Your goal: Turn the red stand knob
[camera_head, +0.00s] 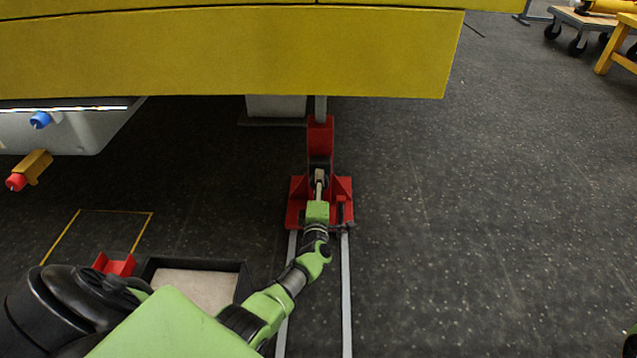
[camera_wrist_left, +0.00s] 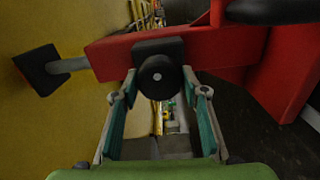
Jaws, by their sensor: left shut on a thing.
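The red stand (camera_head: 320,140) stands on the floor under the edge of a large yellow boom (camera_head: 230,50). In the left wrist view the red stand (camera_wrist_left: 110,57) crosses the picture, with a round black knob (camera_wrist_left: 157,76) at its middle. My left gripper (camera_head: 319,178) reaches the stand from the front and hides part of it in the head view. In the left wrist view the fingers of my left gripper (camera_wrist_left: 158,84) lie on either side of the knob and are shut on it. How far the knob is turned cannot be told.
Two pale rails (camera_head: 347,290) run along the floor from the stand's base. A dark tray (camera_head: 240,290) lies beside my left arm. A white unit (camera_head: 70,130) with blue and red knobs is at the left.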

